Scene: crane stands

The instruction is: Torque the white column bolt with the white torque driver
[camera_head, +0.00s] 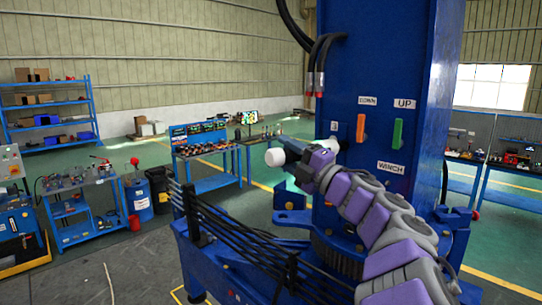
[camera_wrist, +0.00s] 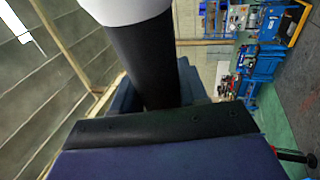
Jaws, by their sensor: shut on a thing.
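The white torque driver (camera_head: 275,157) is in my gripper (camera_head: 305,163), in front of the left side of the blue column (camera_head: 385,65). Its white end points left, away from the column, in the head view. In the wrist view the driver shows as a thick black shaft (camera_wrist: 145,60) with a white part (camera_wrist: 125,10) at the top edge. A dark jaw edge lies across the shaft, and my gripper is shut on it. I cannot make out the white column bolt in either view; my arm covers part of the column.
The column carries an orange lever (camera_head: 361,128), a green lever (camera_head: 397,134) and black hoses (camera_head: 320,55). Black rails (camera_head: 240,240) run along the blue base below my arm. Workbenches (camera_head: 205,150) and a blue shelf (camera_head: 50,110) stand farther off, with open green floor between.

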